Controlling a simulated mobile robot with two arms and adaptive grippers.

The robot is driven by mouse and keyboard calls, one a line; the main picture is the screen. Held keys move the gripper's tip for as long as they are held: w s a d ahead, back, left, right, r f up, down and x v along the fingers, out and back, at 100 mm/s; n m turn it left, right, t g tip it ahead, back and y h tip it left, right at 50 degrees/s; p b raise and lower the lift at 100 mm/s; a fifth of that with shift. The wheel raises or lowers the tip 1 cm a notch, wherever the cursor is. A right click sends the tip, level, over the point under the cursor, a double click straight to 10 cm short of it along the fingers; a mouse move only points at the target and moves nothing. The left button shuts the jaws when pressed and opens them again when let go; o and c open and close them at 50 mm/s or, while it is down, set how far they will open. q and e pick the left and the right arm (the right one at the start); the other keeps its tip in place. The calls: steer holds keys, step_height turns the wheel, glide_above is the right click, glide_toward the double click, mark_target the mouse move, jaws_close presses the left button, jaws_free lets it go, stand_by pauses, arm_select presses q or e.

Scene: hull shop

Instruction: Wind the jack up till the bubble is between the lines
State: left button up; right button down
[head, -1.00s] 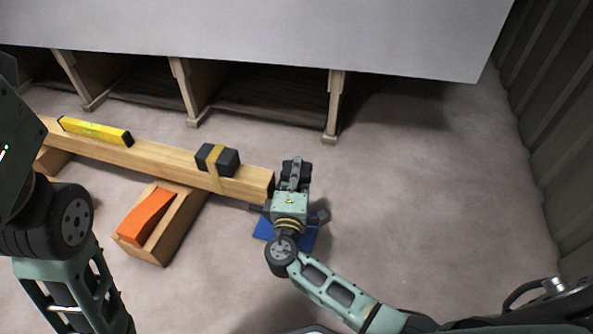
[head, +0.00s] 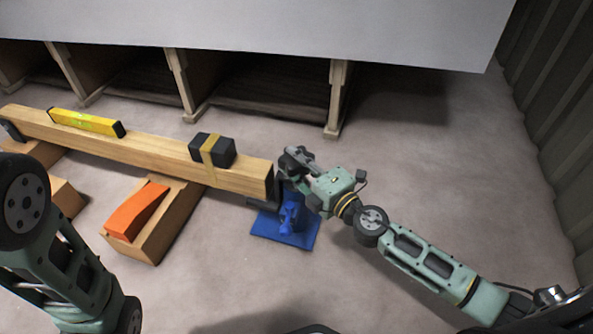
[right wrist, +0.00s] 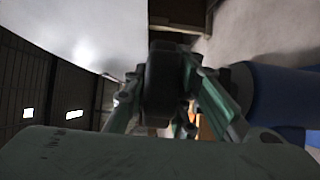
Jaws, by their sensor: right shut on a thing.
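The blue jack (head: 290,215) stands on its blue base plate (head: 268,229) under the right end of the wooden beam (head: 150,149). A yellow spirit level (head: 72,120) lies on the beam's left part; its bubble is too small to read. My right gripper (head: 297,160) is above and just right of the jack, shut on what looks like the jack's crank handle. In the right wrist view a dark part (right wrist: 163,85) sits between the fingers, and the blue jack body (right wrist: 275,95) shows to the right. My left gripper is out of view.
A black block (head: 225,151) is strapped to the beam. An orange wedge (head: 137,211) lies on a wooden block (head: 165,228) in front of the beam. A large pale surface on wooden supports (head: 338,97) stands behind. The floor to the right is clear.

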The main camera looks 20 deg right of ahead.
steer(key=n+g+y+b, duration=0.1)
steer(key=y+b, duration=0.1)
steer(key=n+g+y+b, duration=0.1)
steer(key=n+y+b, duration=0.1)
steer(key=shift+d+f+n+g+y, duration=0.15)
steer(key=shift+f+n+g+y, duration=0.15)
steer(key=shift+f+g+y, duration=0.1)
steer(key=n+g+y+b, duration=0.2)
steer(key=g+y, duration=0.1)
steer(key=shift+w+r+n, duration=0.1)
steer(key=shift+r+n, duration=0.05)
steer(key=shift+n, duration=0.25)
steer(key=n+g+y, duration=0.1)
steer(key=g, duration=0.1)
steer(key=n+g+y+b, duration=0.1)
steer(key=n+g, duration=0.1)
steer(key=shift+r+g, duration=0.15)
steer(key=shift+g, duration=0.15)
steer(key=shift+n+g+y+b, duration=0.35)
steer(key=shift+n+g+y, duration=0.35)
steer(key=shift+n+g, duration=1.1)
steer(key=shift+a+f+g, duration=0.2)
steer(key=shift+g, duration=0.3)
steer(key=c, duration=1.7)
jaws_free()
steer(key=shift+o, duration=1.1)
steer(key=shift+r, duration=0.1)
